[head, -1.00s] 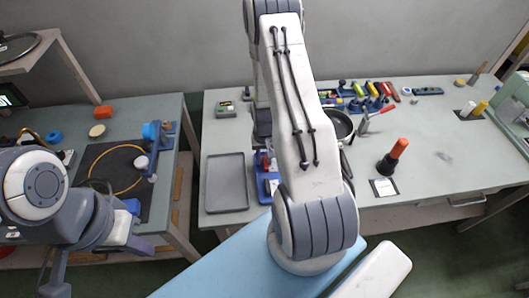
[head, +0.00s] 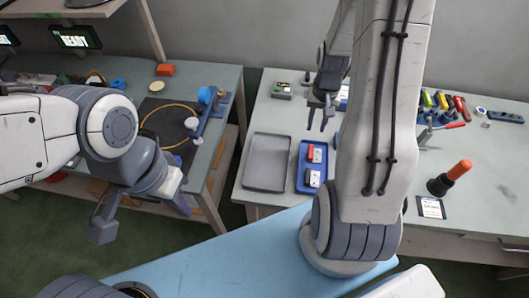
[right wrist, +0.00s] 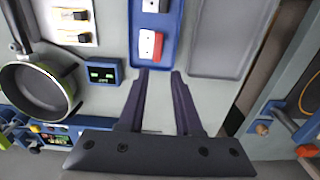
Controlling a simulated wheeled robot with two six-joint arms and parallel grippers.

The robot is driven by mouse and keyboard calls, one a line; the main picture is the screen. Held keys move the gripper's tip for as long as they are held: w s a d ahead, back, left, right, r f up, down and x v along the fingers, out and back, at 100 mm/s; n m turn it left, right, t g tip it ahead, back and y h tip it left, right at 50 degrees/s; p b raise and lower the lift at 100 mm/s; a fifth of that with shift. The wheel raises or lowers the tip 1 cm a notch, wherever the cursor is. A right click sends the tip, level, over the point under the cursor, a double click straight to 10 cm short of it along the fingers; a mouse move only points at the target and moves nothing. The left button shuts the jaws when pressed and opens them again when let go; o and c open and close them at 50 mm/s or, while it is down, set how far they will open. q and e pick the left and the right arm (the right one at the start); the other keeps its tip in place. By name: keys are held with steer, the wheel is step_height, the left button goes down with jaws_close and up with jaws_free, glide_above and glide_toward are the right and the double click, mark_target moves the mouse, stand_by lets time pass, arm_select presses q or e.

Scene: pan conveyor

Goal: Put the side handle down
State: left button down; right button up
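My right gripper (head: 322,116) hangs over the right workbench, behind the blue tray. In the right wrist view its two dark fingers (right wrist: 160,76) are apart with nothing between them. The blue tray (right wrist: 146,61) holds a red-and-white piece (right wrist: 150,44) and a dark-and-white piece (right wrist: 155,5); both also show in the head view (head: 317,153) (head: 312,177). I cannot tell which piece, if any, is the side handle. A dark pan (right wrist: 40,90) lies at the left of the wrist view. My left gripper (head: 138,213) is spread open and empty, low at the left.
An empty grey tray (head: 267,162) lies left of the blue tray. A small box with a green display (right wrist: 103,73) and a white plate with two black parts (right wrist: 74,37) are near the pan. An orange-topped post (head: 452,177) stands at the right. A floor gap separates the benches.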

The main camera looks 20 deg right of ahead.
steer(key=s+a+r+n, duration=0.2)
steer(key=a+r+n, duration=0.25)
steer(key=a, duration=0.55)
steer(key=s+a+r+n, duration=0.25)
steer(key=a+r, duration=0.35)
steer(key=a, duration=0.5)
steer(key=s+a+r+n, duration=0.2)
steer(key=s+a+n, duration=0.1)
steer(key=s, duration=0.3)
steer(key=s+a+r+n+y, duration=0.1)
steer(key=s+a+r+n, duration=0.1)
steer(key=s+a, duration=0.3)
steer(key=shift+s+a+r+n, duration=0.4)
steer(key=shift+s+n, duration=0.4)
steer(key=shift+s, duration=0.4)
steer(key=shift+d, duration=0.1)
